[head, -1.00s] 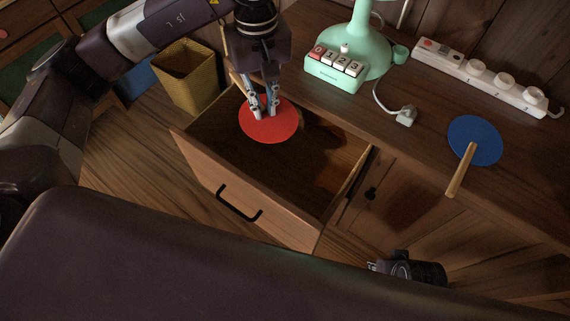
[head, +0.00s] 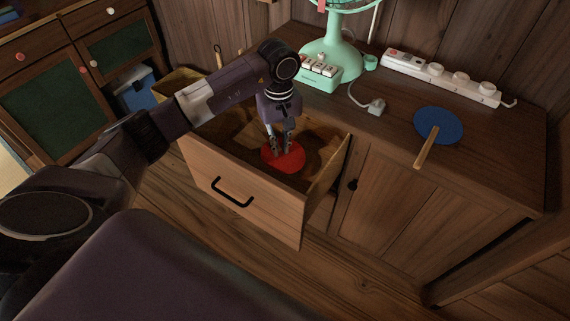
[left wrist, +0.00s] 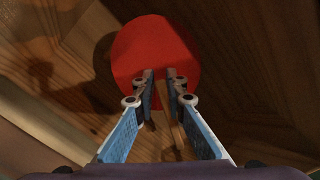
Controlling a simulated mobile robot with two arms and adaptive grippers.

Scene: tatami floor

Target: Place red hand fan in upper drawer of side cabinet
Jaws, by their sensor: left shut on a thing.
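The red hand fan (head: 287,158) is inside the pulled-out upper drawer (head: 247,186) of the side cabinet (head: 391,203). My left gripper (head: 281,150) reaches down into the drawer and is shut on the fan. In the left wrist view the red disc (left wrist: 154,48) lies beyond the fingertips, and the wooden handle (left wrist: 172,125) runs back between the fingers of my left gripper (left wrist: 163,76). I cannot tell whether the fan touches the drawer bottom. My right gripper is not in view.
On the cabinet top are a mint-green desk fan (head: 333,62), a white power strip (head: 441,77), a plug (head: 376,107) and a blue hand fan (head: 438,125). A cabinet with green panels (head: 53,89) is at the left.

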